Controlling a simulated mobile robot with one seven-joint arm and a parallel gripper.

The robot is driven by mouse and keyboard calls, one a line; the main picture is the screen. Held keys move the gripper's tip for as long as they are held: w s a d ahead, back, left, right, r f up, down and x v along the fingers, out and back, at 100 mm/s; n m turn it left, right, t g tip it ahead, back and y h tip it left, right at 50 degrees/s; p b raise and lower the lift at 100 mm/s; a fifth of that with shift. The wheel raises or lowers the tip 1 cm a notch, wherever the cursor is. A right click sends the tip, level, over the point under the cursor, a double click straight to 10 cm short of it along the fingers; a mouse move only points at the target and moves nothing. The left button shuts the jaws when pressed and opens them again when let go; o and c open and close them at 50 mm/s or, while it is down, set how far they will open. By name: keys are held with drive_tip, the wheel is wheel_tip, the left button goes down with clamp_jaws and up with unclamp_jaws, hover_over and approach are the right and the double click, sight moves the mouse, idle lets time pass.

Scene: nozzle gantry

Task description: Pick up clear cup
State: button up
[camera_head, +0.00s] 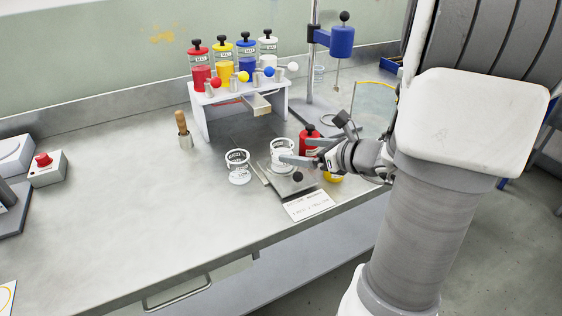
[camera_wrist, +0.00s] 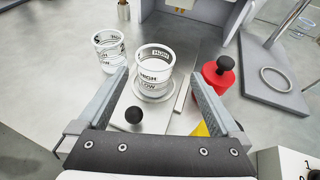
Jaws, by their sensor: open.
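One clear cup (camera_head: 281,152) with dark HIGH and LOW markings stands upright on a small metal plate on the bench. In the wrist view this cup (camera_wrist: 154,66) lies ahead, between the lines of my two fingers. A second clear cup (camera_head: 238,166) stands on the bench to its left and also shows in the wrist view (camera_wrist: 109,50). My gripper (camera_head: 300,152) is open and reaches in from the right, close to the cup on the plate. In the wrist view no finger of my gripper (camera_wrist: 160,82) clearly touches it.
A red bottle (camera_head: 310,140) stands right beside my gripper. A yellow object (camera_head: 333,177) lies below it. A black knob (camera_head: 298,177) sits at the plate's front. A white rack (camera_head: 198,108) with coloured bottles stands behind.

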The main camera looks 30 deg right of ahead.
sight(275, 147)
drive_tip(key=x, duration=0.3)
drive_tip(key=shift+w+a+f+b, duration=0.15)
drive_tip(key=shift+w+f+b, duration=0.1)
drive_tip(key=shift+w+b, duration=0.1)
drive_tip(key=shift+a+r+b+x, duration=0.15)
drive_tip(key=shift+b+x, duration=0.1)
drive_tip(key=shift+x, duration=0.65)
drive_tip(key=shift+a+b+x, duration=0.1)
drive_tip(key=shift+b+x, duration=0.15)
drive_tip(key=shift+x, duration=0.6)
drive_tip(key=shift+a+r+b+x, duration=0.15)
drive_tip(key=shift+b+x, duration=0.1)
drive_tip(key=shift+x, duration=0.65)
clamp_jaws()
